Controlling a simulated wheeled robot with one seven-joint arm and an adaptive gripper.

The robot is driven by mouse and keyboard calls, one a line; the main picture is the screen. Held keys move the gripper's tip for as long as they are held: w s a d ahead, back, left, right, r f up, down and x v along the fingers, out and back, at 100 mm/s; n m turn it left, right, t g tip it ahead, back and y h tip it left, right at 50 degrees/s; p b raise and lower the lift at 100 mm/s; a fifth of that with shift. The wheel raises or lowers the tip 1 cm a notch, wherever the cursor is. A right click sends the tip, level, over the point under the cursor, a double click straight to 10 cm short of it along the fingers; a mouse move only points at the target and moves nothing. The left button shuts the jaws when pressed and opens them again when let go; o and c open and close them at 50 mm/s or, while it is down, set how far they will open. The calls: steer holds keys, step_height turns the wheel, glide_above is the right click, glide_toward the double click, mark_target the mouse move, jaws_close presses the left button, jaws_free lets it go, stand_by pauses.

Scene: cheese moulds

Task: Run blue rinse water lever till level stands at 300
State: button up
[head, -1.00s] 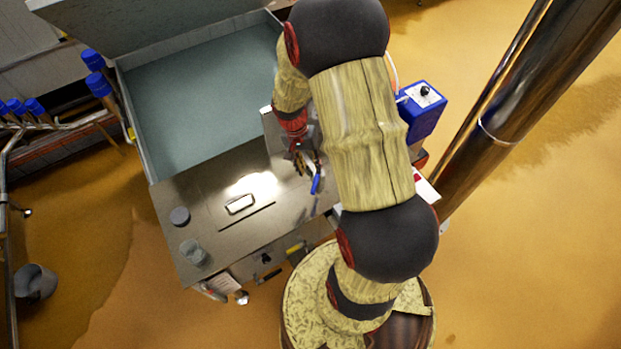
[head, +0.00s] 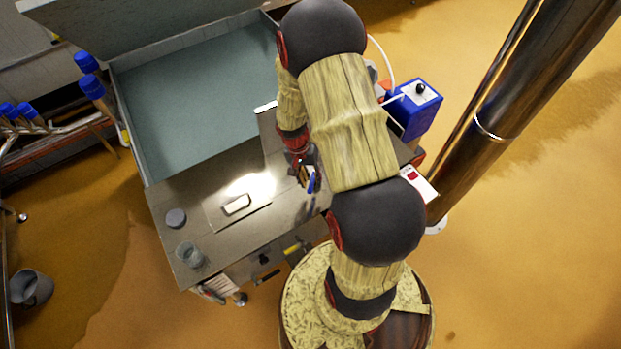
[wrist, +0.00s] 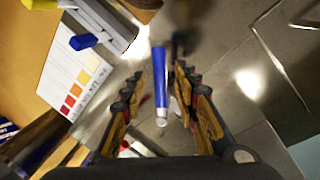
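The blue lever (wrist: 159,70) shows in the wrist view between my gripper's (wrist: 155,88) two fingers. A gap shows on each side of it, and it looks ungripped. In the head view only a short piece of the blue lever (head: 311,183) shows beside my gripper (head: 304,172), at the right part of the steel worktop. My gripper is open. A clear glass beaker (head: 190,256) stands at the worktop's front left corner. Its marks and any water level are too small to read. I see no readable 300 mark.
A large vat (head: 195,105) lies behind the worktop (head: 190,205). A dark round puck (head: 176,218) and a pale block (head: 236,205) lie on the worktop. A blue box with a knob (head: 415,108) stands right of my arm. A colour-scale card (wrist: 72,75) shows in the wrist view.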

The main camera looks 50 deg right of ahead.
steer(key=shift+c, duration=1.3)
steer(key=c, duration=0.4)
jaws_close()
